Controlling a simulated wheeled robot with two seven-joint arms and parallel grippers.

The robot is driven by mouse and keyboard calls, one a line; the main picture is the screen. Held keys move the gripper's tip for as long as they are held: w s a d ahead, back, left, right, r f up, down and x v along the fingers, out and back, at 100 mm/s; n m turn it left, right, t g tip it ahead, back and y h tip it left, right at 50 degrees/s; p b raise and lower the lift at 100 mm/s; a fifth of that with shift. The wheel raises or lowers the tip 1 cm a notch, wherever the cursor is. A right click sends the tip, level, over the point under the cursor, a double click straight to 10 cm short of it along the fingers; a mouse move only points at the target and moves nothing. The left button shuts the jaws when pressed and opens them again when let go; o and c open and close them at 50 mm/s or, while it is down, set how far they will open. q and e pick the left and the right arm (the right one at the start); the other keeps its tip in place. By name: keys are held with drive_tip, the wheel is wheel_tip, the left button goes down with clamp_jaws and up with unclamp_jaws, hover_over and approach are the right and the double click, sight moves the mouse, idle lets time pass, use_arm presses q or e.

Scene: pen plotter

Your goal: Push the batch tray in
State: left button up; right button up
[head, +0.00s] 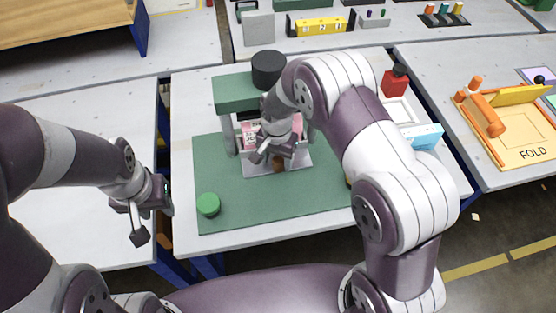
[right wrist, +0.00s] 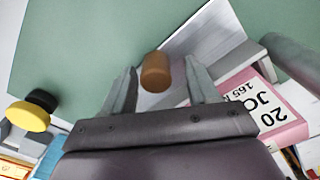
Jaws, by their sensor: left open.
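The batch tray (head: 258,171) is a light grey plate sticking out from the front of a machine with a green top (head: 236,93). A brown knob (head: 279,166) stands at its front; it also shows in the right wrist view (right wrist: 155,72). A pink-edged block with a printed job label (right wrist: 272,112) sits on the tray side. My right gripper (right wrist: 160,66) is open, its fingers on either side of the brown knob with visible gaps. My right arm hides part of the machine in the head view. My left gripper (head: 139,213) is open and empty, left of the table.
A green round button (head: 208,204) sits on the green mat (head: 310,200) at front left. A black cylinder (head: 268,68) stands on the machine. The mat's front is clear.

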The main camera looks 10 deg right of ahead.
drive_tip(key=shift+f, duration=0.1)
drive_tip(key=r, duration=0.4)
drive_tip(key=shift+s+d+r+b, duration=0.25)
drive_tip(key=shift+d+r+b, duration=0.05)
drive_tip(key=shift+d+r, duration=0.1)
drive_tip(key=s+d+r, duration=0.6)
drive_tip(key=s+d, duration=0.1)
drive_tip(key=d, duration=0.1)
drive_tip(key=shift+s+r+b, duration=0.15)
drive_tip(key=shift+b, duration=0.15)
